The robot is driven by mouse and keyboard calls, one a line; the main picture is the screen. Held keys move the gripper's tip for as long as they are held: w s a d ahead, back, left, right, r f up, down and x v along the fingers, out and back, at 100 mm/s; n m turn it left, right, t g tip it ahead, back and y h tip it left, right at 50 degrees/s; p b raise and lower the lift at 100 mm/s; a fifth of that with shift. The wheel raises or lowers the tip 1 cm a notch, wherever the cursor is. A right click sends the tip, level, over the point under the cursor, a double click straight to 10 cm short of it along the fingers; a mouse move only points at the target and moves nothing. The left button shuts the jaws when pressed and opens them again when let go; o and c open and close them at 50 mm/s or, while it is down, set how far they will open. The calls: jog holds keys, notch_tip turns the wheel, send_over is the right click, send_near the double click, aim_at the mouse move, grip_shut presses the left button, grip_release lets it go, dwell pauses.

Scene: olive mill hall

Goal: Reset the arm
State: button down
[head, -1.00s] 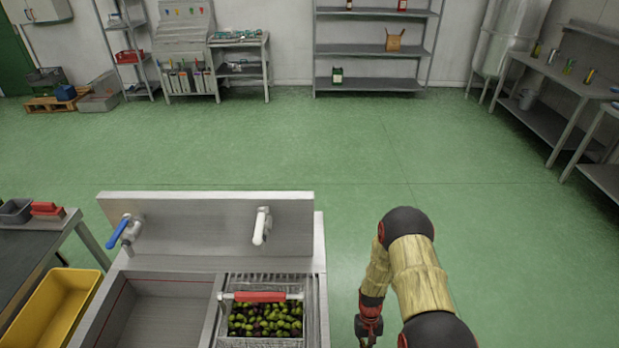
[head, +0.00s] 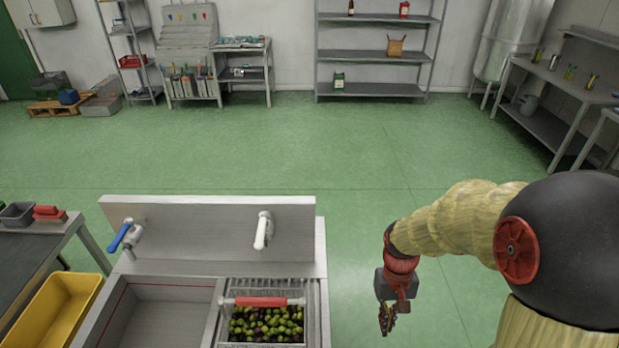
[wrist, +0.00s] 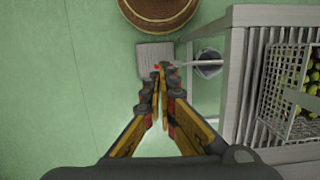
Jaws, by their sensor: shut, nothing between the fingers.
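My gripper (head: 387,318) hangs at the end of my arm on the right of the head view, to the right of the sink unit and over the green floor. It points down. In the wrist view my gripper (wrist: 161,72) is shut, its fingertips together with nothing between them. My arm is bent, its dark round elbow large at the right of the head view.
A steel sink unit (head: 220,228) stands at the front, with a wire basket of olives (head: 266,322) in its right side. A yellow bin (head: 55,312) is at the left. A round brown object (wrist: 158,8) shows in the wrist view. The middle floor is clear.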

jog(key=s+r+t, duration=0.4)
jog(key=s+r, duration=0.1)
jog(key=r, duration=0.7)
jog(key=s+r+t, duration=0.3)
jog(key=s+r, duration=0.3)
jog(key=r, duration=0.5)
jog(key=shift+a+r+t, duration=0.25)
jog(key=shift+r+t, duration=0.1)
jog(key=shift+t, duration=0.05)
jog(key=shift+w, duration=0.1)
